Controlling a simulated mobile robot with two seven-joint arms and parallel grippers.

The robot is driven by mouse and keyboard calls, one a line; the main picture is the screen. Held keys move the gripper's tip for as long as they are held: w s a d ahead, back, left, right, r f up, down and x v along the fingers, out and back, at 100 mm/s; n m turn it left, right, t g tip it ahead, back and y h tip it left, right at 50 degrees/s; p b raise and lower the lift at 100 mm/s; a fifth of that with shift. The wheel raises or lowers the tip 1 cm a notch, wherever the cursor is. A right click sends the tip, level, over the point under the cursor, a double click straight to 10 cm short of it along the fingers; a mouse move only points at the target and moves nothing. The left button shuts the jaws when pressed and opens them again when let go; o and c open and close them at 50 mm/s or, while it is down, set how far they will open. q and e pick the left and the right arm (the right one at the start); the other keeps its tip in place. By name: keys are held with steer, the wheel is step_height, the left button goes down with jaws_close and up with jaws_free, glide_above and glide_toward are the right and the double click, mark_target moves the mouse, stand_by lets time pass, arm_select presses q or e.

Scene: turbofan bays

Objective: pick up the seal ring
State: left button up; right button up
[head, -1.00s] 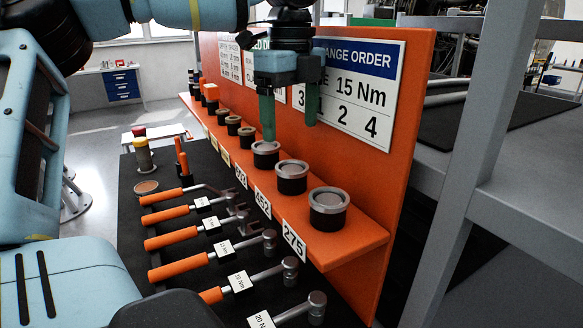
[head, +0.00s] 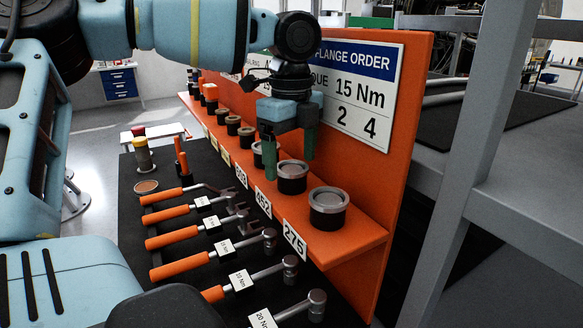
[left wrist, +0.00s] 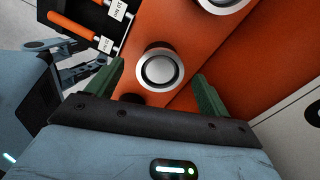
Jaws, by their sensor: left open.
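Several dark round pieces with grey metal rings on top stand in a row on the orange shelf (head: 345,250). I cannot tell from a label which is the seal ring. The nearest ringed piece (head: 328,208) stands by the 275 label. My right gripper is not in view.
An orange back panel with a white sign (head: 358,90) rises close behind the shelf. Orange-handled torque tools (head: 180,265) lie on the dark bench in front. A grey metal frame (head: 470,150) stands at the right.

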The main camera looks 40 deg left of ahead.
arm_select(q)
steer(key=shift+f, duration=0.25)
stand_by(0.4)
steer(key=c, duration=1.2)
